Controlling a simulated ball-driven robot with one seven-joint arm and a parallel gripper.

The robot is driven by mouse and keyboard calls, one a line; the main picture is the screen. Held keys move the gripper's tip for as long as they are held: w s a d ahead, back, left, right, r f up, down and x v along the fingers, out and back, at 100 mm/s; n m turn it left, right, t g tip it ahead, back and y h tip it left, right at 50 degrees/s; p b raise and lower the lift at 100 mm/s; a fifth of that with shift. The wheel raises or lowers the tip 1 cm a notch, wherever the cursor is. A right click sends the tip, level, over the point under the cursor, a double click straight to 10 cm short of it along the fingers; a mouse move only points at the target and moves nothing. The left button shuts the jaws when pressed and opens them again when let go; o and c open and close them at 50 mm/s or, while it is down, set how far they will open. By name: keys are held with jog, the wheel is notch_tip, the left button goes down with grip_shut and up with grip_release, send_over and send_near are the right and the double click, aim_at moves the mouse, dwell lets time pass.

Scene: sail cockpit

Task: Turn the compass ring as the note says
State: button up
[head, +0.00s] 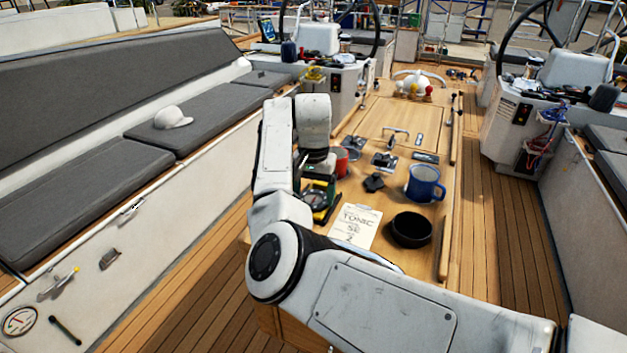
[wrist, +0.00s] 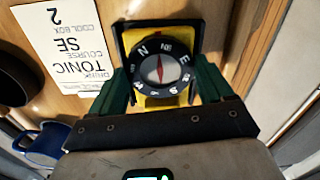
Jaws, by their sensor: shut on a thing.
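The compass (head: 314,200) lies on the wooden table, partly hidden by my arm in the head view. In the wrist view it has a yellow body and a black ring (wrist: 134,70) with white letters. NE is at the top of the ring, N at upper left and E at upper right. A needle shows in the pale dial. My gripper (wrist: 162,78) is shut on the ring, with a green finger on each side. The note (head: 355,224) lies beside the compass. In the wrist view the note (wrist: 70,45) is upside down and reads "DRINK TONIC", "COURSE SE", "COOL BOX 2".
A black round bowl (head: 411,230) and a blue mug (head: 424,184) stand right of the note. A red cup (head: 341,160) is behind the compass. Small dark items (head: 374,182) lie mid-table. A bench with grey cushions (head: 75,208) runs along the left.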

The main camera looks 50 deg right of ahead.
aim_at(314, 198)
jog(key=n+p, duration=0.4)
jog(key=shift+r+n+p, duration=0.25)
jog(key=shift+n+p, duration=0.05)
jog(key=shift+p, duration=0.05)
jog(key=shift+f+n+p, duration=0.2)
jog(key=shift+n+p, duration=1.25)
jog(key=shift+n, duration=0.35)
jog(key=o, duration=0.9)
jog(key=shift+o, duration=0.2)
notch_tip(314, 198, up, 11)
jog(key=shift+f+p, duration=0.15)
jog(key=shift+p, duration=0.3)
